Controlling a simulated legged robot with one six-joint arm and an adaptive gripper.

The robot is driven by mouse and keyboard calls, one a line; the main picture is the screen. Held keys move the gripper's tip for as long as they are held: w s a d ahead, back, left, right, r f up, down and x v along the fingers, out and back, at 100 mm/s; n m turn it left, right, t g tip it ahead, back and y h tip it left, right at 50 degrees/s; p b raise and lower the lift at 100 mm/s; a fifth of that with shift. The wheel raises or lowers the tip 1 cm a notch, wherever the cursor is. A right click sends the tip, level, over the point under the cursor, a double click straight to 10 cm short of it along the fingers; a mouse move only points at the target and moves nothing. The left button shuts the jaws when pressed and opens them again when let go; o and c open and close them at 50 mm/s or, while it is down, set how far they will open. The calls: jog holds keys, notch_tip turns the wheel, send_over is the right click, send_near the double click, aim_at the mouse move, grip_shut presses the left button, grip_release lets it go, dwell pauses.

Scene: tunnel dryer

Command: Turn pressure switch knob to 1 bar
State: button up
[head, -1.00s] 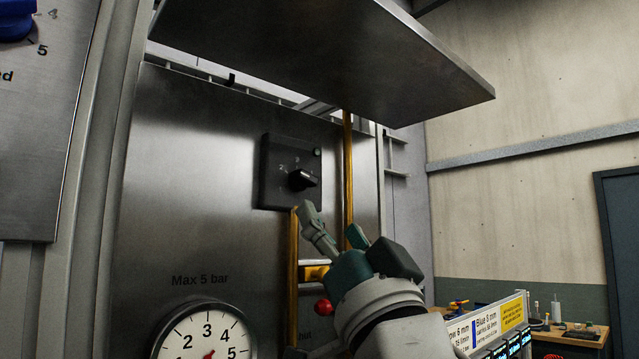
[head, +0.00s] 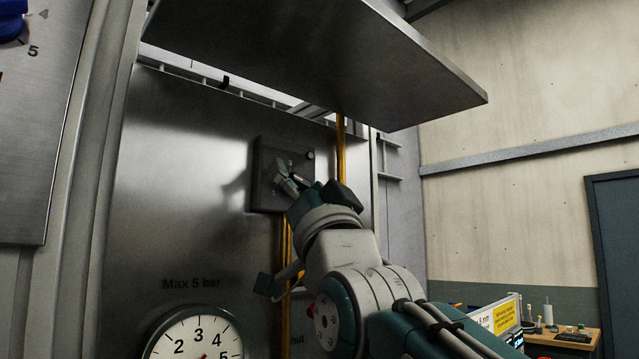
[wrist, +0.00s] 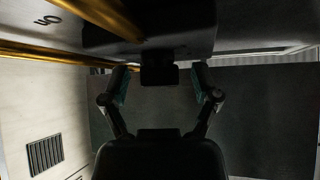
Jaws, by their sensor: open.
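The pressure switch is a dark square box (head: 265,160) on the steel panel. Its knob is hidden behind my gripper in the head view. In the wrist view the black knob (wrist: 158,70) sticks out from the dark housing (wrist: 165,30). My gripper (head: 290,180) is at the front of the switch. In the wrist view my gripper (wrist: 162,82) is open, with one finger on each side of the knob and a gap visible on both sides. The scale numbers and the knob's setting cannot be read now.
A pressure gauge (head: 195,340) marked "Max 5 bar" is below left. A metal flap (head: 330,60) juts out above the switch. A yellow pipe (head: 340,155) runs beside the box. A workbench (head: 565,340) stands far right.

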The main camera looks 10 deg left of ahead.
grip_shut()
jog(key=shift+n+y, duration=0.5)
jog(key=shift+n, duration=0.1)
jog(key=shift+n+g+y, duration=2.2)
jog(key=shift+n+y, duration=0.1)
jog(key=shift+n, duration=0.8)
grip_release()
jog(key=shift+f, duration=0.1)
